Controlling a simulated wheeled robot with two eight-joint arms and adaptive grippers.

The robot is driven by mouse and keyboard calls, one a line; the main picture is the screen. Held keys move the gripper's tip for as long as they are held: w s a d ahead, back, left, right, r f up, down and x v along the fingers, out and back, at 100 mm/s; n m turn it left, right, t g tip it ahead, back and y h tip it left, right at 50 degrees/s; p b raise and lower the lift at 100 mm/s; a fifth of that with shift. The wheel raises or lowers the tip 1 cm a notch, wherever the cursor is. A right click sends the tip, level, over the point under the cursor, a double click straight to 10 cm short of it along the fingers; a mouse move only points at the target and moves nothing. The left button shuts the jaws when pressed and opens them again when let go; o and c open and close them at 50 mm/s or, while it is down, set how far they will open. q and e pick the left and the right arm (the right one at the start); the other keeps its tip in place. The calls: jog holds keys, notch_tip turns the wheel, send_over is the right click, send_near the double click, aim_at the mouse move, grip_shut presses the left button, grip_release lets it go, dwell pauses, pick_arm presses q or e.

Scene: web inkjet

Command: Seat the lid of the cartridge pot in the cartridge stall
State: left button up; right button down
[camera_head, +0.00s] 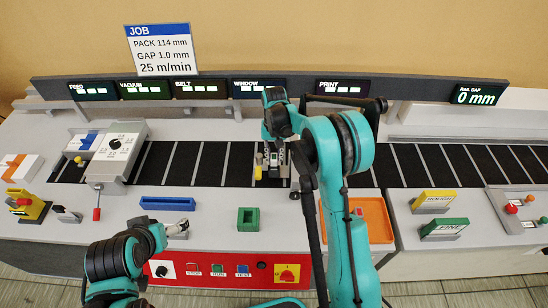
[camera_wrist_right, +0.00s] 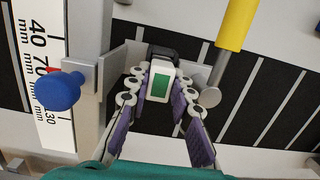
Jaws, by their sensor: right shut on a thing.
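My right gripper (camera_head: 272,166) is over the belt, below the WINDOW display. Its padded fingers (camera_wrist_right: 158,105) are shut on a small white block with a green face (camera_wrist_right: 160,88), possibly a cartridge or lid. A dark part sits at the block's far end; I cannot tell whether it is touching a fitting there. A green open-topped holder (camera_head: 248,219) stands on the front deck; I cannot tell whether it is the stall. My left gripper (camera_head: 178,229) is low over the front deck, away from the block, its jaw opening unclear.
A blue tray (camera_head: 167,203) and an orange tray (camera_head: 379,218) lie on the front deck. Beside the right gripper are a blue knob (camera_wrist_right: 58,91), a millimetre scale (camera_wrist_right: 40,60) and a yellow handle (camera_wrist_right: 235,24). ROUGH (camera_head: 434,200) and FINE (camera_head: 444,228) blocks stand right.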

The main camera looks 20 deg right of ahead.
aim_at(274, 154)
jog(key=shift+f, duration=0.35)
jog(key=c, duration=1.6)
grip_release()
jog(key=shift+r, duration=0.2)
jog(key=shift+r, duration=0.3)
notch_tip(274, 154, up, 12)
jog(key=w+p, duration=0.1)
jog(key=p, duration=0.1)
jog(key=s+r+n+t, duration=0.1)
jog(key=s+r+t, duration=0.3)
jog(key=s+r, duration=0.65)
jog(key=s+f+t, duration=0.1)
jog(key=s, duration=0.4)
jog(key=s+f+n+t, duration=0.1)
jog(key=s+f+t, duration=0.1)
jog(key=s, duration=0.4)
jog(key=s+f+n+t, duration=0.1)
jog(key=s+f, duration=0.1)
jog(key=s, duration=0.3)
jog(key=shift+s+d+f+t, duration=0.1)
jog(key=shift+s+f+t, duration=0.05)
jog(key=shift+t, duration=0.15)
